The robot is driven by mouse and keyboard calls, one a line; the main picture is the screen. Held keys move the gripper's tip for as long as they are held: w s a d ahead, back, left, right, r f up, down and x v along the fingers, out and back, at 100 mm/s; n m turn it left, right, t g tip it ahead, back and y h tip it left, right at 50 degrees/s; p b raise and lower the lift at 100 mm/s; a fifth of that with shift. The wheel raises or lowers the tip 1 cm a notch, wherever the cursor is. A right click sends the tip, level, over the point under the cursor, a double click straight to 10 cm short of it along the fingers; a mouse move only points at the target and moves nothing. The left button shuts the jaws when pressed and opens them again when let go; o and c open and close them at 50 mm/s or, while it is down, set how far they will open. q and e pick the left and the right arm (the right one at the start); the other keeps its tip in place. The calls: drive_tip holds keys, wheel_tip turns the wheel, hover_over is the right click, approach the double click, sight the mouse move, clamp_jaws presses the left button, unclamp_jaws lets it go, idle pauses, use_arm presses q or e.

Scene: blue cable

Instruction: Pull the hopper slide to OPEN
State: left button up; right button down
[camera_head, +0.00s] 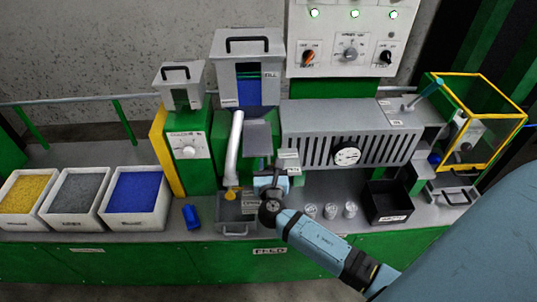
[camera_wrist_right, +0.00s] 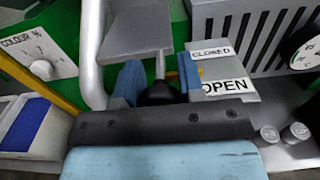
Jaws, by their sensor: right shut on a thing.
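The grey hopper (camera_head: 272,47) with a dark handle and blue pellets (camera_head: 249,92) in its window stands at the back centre. In the right wrist view, the slide's thin grey rod (camera_wrist_right: 160,64) ends in a black knob (camera_wrist_right: 160,93). My right gripper (camera_wrist_right: 160,84) is shut on this knob, one blue finger on each side. A CLOSED label (camera_wrist_right: 212,52) and an OPEN label (camera_wrist_right: 226,86) lie just right of the fingers, OPEN being nearer me. In the head view my right gripper (camera_head: 270,187) hides the knob. My left gripper is out of view.
A pale curved pipe (camera_head: 234,148) stands left of the gripper. A slotted grey barrel housing (camera_head: 350,133) is to the right. Below are a handled grey tray (camera_head: 234,229), several clear cups (camera_head: 330,211) and a black bin (camera_head: 388,204). Pellet bins, such as the blue one (camera_head: 133,224), stand left.

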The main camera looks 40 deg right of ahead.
drive_tip(key=shift+s+a+f, duration=0.1)
drive_tip(key=shift+f, duration=0.05)
drive_tip(key=c, duration=0.9)
unclamp_jaws()
drive_tip(key=shift+o, duration=0.7)
drive_tip(key=shift+s, duration=0.15)
drive_tip(key=shift+s+a, duration=0.2)
drive_tip(key=b+v, duration=0.2)
drive_tip(key=v, duration=1.1)
drive_tip(key=shift+s, duration=0.2)
